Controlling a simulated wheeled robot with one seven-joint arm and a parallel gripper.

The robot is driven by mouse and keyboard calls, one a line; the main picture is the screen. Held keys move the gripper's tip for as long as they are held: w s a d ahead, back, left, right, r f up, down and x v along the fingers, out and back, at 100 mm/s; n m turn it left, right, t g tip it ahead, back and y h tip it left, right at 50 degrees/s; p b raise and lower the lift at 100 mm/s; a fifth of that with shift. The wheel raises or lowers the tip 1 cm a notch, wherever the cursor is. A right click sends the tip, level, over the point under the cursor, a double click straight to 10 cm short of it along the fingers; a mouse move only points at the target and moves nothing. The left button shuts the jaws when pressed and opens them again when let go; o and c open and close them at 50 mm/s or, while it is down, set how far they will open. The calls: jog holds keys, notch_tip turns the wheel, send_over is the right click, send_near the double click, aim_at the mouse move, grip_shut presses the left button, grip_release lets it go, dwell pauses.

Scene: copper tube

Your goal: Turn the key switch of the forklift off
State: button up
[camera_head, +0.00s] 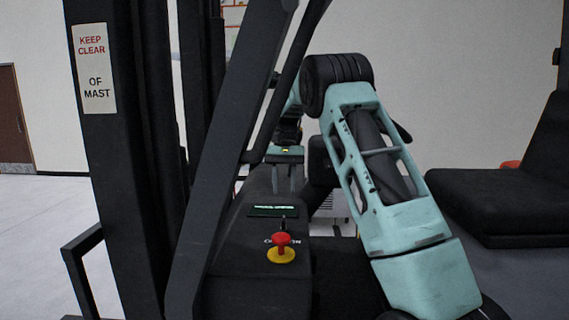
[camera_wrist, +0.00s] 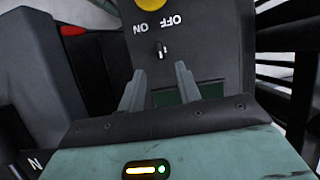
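The forklift's key switch (camera_wrist: 162,49) is a small metallic piece on the dark console, beside the white OFF and ON lettering in the wrist view. In the head view it is a tiny dark shape (camera_head: 283,224) between the display and the red button. I cannot tell which label the key points to. My gripper (camera_wrist: 161,70) is open, with its two fingers spread and nothing between the tips. Its tips lie just short of the key in the wrist view. In the head view my gripper (camera_head: 284,190) hangs above the console's far part, apart from the key.
A red mushroom button on a yellow base (camera_head: 281,252) stands on the console in front of the key. A green display (camera_head: 273,210) lies behind the key. The dark mast (camera_head: 120,170) and slanted post (camera_head: 235,150) flank the left; a black seat (camera_head: 500,200) is at right.

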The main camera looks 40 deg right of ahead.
jog(key=v, duration=0.8)
jog(key=shift+r, duration=0.1)
dwell(0.6)
